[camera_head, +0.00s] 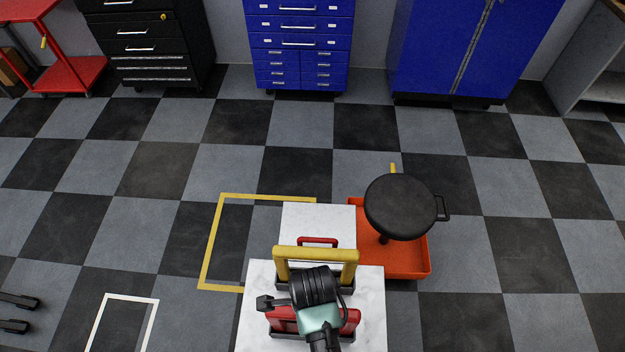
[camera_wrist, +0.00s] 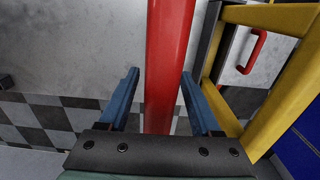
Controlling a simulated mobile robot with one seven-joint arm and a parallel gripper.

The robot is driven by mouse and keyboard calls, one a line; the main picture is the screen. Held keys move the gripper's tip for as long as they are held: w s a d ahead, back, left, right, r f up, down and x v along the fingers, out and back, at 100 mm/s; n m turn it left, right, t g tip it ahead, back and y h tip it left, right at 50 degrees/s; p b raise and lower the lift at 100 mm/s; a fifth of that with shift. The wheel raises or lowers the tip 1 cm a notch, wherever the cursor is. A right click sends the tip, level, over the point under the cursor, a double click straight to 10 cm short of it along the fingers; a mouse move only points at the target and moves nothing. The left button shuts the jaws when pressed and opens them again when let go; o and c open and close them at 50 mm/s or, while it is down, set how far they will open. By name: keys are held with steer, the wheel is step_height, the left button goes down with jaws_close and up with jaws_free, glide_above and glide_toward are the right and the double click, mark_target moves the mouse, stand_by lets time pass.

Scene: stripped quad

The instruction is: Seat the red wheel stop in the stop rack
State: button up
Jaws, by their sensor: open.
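A red bar-shaped piece (camera_head: 350,320), which I take for the red wheel stop, is on the white block under my wrist in the head view; its middle is hidden. In the wrist view its red bar (camera_wrist: 168,60) runs between the blue fingers of my gripper (camera_wrist: 160,80). The fingers are open, one on each side, with gaps to the bar. A yellow upright frame (camera_head: 315,254) with a dark base stands just behind it. It also shows at the right in the wrist view (camera_wrist: 280,15). I cannot tell which part is the stop rack.
A small red handle (camera_head: 318,240) sits behind the yellow frame, on another white block (camera_head: 300,215). Right of it are an orange tray (camera_head: 410,262) and a black round stool (camera_head: 400,206). The checkered floor on the left is mostly clear.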

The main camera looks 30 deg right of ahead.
steer(key=shift+r+b, duration=1)
steer(key=shift+r, duration=2.85)
steer(key=w+a+r+n+t+h, duration=0.1)
steer(key=w+r+n+t, duration=0.5)
steer(key=w+r, duration=0.65)
steer(key=w+a+r+n+t+h, duration=0.1)
steer(key=w+r+n+t, duration=0.75)
steer(key=r, duration=0.75)
steer(key=a+r+n+t, duration=0.2)
steer(key=r+t, duration=0.1)
steer(key=r, duration=0.9)
steer(key=a+r+n+t, duration=0.3)
steer(key=r+t, duration=0.1)
steer(key=r, duration=0.8)
steer(key=s+a+r+n+t+y, duration=0.2)
steer(key=s+r+n+t, duration=0.3)
steer(key=s+r, duration=0.5)
step_height(320, 180, up, 4)
steer(key=shift+a+f+n+t, duration=0.25)
steer(key=shift+a+n+t, duration=0.1)
steer(key=shift+a+t, duration=0.15)
